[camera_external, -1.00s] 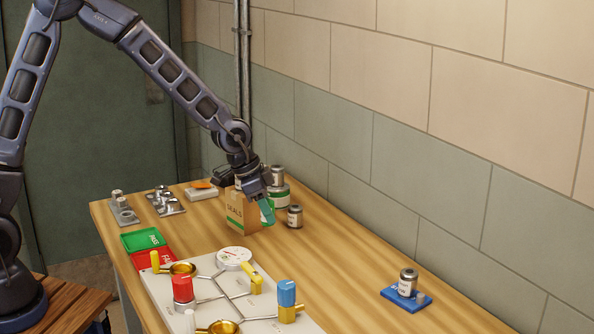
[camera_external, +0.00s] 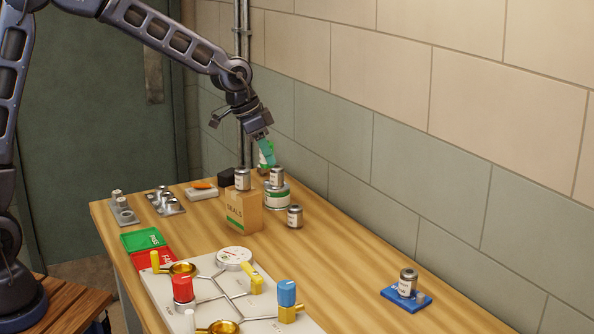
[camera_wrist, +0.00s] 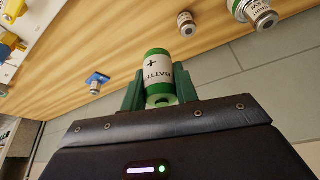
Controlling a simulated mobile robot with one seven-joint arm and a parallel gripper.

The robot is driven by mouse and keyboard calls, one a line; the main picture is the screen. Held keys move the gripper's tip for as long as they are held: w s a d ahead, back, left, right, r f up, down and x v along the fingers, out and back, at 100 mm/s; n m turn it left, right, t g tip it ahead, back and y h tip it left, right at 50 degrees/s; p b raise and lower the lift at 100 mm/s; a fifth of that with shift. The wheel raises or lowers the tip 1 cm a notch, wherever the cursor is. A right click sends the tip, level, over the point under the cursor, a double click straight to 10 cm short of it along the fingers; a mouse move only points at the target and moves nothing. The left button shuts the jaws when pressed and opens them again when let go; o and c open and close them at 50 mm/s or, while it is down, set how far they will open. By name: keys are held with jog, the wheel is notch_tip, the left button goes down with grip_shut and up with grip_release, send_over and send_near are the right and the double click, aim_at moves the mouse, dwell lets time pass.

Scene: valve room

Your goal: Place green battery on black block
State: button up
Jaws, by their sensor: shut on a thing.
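My gripper (camera_external: 267,154) is raised above the far end of the bench, its teal fingers pointing down and to the right. It is shut on the green battery (camera_wrist: 158,72), which has a white label and a plus mark in the wrist view. The battery also shows partly in the external view (camera_external: 262,158), mostly covered by the fingers. The black block (camera_external: 227,179) stands on the bench behind the SEALS box, left of and below my gripper. The box hides part of the block. The block is not visible in the wrist view.
The SEALS box (camera_external: 243,211) has a silver can (camera_external: 242,180) at its top. Close by are a green-and-white tin (camera_external: 277,196) with a can on it (camera_external: 276,176) and another can (camera_external: 294,216). A valve board (camera_external: 215,291) lies nearer.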

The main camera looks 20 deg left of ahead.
jog(key=w+a+r+n+t+y, duration=0.15)
jog(key=w+a, duration=0.25)
jog(key=w, duration=0.4)
jog(key=w+a+n+h, duration=0.1)
jog(key=w+a+n, duration=0.3)
jog(key=w, duration=0.5)
notch_tip(320, 180, up, 2)
jog(key=r+n+y, duration=0.1)
jog(key=n+y, duration=0.1)
jog(key=n, duration=0.2)
send_over(233, 170)
jog(key=s, duration=0.2)
jog(key=shift+t, duration=0.55)
jog(key=f, duration=2)
jog(key=shift+w+a+f, duration=0.15)
jog(key=shift+w+a, duration=0.1)
jog(key=shift+w, duration=0.05)
jog(key=o, duration=1)
jog(key=shift+f, duration=0.1)
jog(key=shift+o, duration=0.2)
